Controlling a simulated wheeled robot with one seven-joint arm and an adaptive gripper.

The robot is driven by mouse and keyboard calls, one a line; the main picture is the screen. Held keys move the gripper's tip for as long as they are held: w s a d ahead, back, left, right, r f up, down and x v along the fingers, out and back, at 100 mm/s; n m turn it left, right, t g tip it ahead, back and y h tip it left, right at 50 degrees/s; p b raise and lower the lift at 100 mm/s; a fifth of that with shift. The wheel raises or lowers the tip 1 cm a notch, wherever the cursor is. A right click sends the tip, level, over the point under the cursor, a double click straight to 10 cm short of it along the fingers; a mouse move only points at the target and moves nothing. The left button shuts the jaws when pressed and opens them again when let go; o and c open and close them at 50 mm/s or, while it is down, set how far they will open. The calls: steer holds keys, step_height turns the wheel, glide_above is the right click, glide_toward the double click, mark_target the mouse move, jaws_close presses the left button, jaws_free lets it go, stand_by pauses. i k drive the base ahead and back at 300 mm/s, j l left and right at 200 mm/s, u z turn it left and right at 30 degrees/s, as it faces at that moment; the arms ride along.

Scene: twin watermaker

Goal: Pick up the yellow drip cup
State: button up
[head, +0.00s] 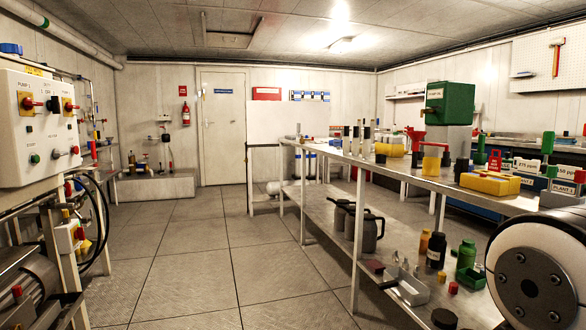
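A small yellow cup-shaped thing (431,165) stands upright near the front edge of the long bench top, right of centre in the head view; it looks like the yellow drip cup. Dark objects stand on both sides of it. A red item is close behind it and partly overlaps it in the picture. My gripper's fingers are not in view. Only a white, round part of my arm with a bolted grey disc shows at the lower right, well nearer to me than the cup.
The metal bench (340,163) carries a yellow case (490,184), a green box (450,103) and labelled blocks. Its lower shelf holds dark jugs (367,229), bottles and a small grey tray (412,290). A white control panel (38,128) stands at left. The tiled floor (200,260) between is clear.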

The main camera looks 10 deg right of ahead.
mark_target(431, 166)
steer(key=z, duration=0.8)
steer(key=i+j, duration=0.1)
steer(key=i, duration=0.3)
steer(key=k+u, duration=0.05)
